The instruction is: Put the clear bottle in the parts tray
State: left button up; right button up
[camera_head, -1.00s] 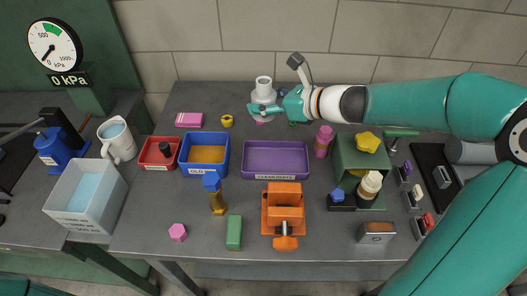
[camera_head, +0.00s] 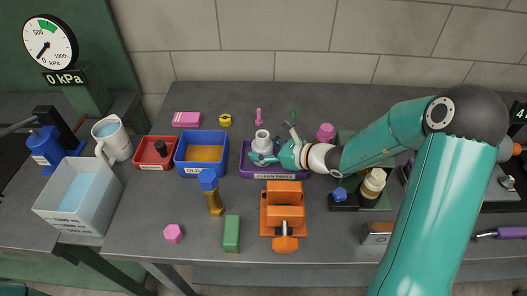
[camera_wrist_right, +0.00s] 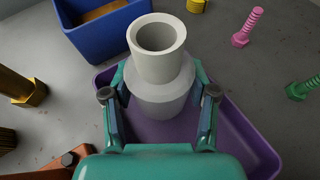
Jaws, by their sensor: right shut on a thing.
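A pale grey, bottle-shaped piece (camera_head: 262,137) with an open neck and sloping shoulder is between the fingers of my right gripper (camera_head: 264,157). It looks opaque rather than clear, and upright. In the right wrist view the bottle (camera_wrist_right: 158,65) stands between both fingers of the gripper (camera_wrist_right: 160,100), which are shut on its body. The purple tray labelled clean parts (camera_head: 272,173) lies beneath it; its wall also shows in the right wrist view (camera_wrist_right: 250,145). The bottle's base is hidden, so I cannot tell whether it touches the tray floor. My left gripper is not in view.
A blue bin (camera_head: 186,166) stands just left of the tray, with a red bin (camera_head: 143,164) beyond. An orange vise (camera_head: 284,212) is close in front. A pink bolt (camera_head: 258,117) stands behind. My right arm covers much of the right side.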

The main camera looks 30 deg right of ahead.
jog(key=shift+f, duration=0.4)
jog(key=o, duration=1.4)
jog(key=shift+c, duration=0.2)
jog(key=shift+r, duration=0.1)
jog(key=v, duration=1.2)
jog(key=shift+b, duration=0.4)
